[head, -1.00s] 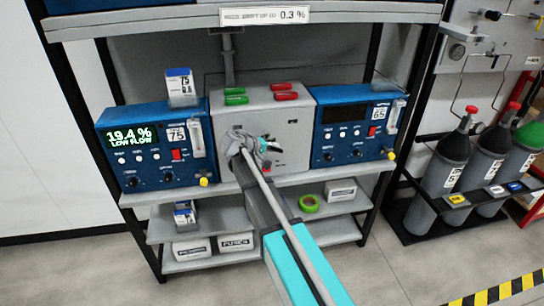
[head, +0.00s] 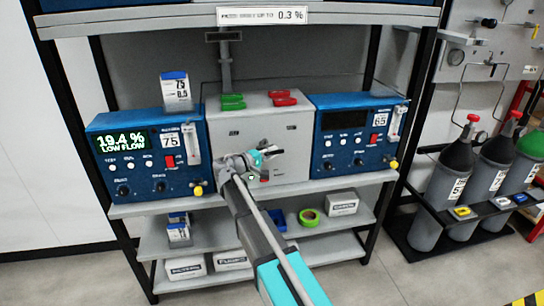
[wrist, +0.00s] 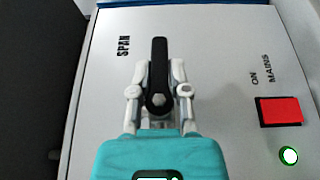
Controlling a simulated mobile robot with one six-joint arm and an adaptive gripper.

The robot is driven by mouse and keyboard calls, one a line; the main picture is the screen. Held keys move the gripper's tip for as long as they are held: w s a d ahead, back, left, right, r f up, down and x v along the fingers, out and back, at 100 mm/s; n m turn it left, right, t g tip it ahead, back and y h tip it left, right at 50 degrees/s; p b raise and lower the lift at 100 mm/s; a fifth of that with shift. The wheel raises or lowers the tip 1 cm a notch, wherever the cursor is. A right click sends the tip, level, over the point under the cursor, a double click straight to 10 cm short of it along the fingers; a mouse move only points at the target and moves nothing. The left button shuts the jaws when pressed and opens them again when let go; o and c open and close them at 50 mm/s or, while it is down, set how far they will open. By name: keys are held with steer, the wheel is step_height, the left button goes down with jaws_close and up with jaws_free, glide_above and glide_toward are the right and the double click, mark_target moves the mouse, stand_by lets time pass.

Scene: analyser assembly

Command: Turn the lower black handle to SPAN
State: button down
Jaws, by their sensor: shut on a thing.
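The lower black handle (wrist: 158,75) shows in the wrist view, pointing up the picture from its round pivot end. The two pale fingers of my gripper (wrist: 158,88) close on it from both sides. The SPAN label (wrist: 124,46) is left of the handle's upper part, with its letters running up the picture. In the head view my gripper (head: 262,155) is at the front of the grey panel box (head: 255,112); my wrist and fingers hide the handle there.
A red mains switch (wrist: 281,111) and a green round lamp (wrist: 289,155) lie right of my gripper in the wrist view. Blue analysers stand at left (head: 143,150) and right (head: 340,150) of the grey box. Gas cylinders (head: 440,175) stand at the right.

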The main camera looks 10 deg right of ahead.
steer(key=c, duration=0.6)
jaws_free()
steer(key=v, duration=1.2)
steer(key=shift+r, duration=0.1)
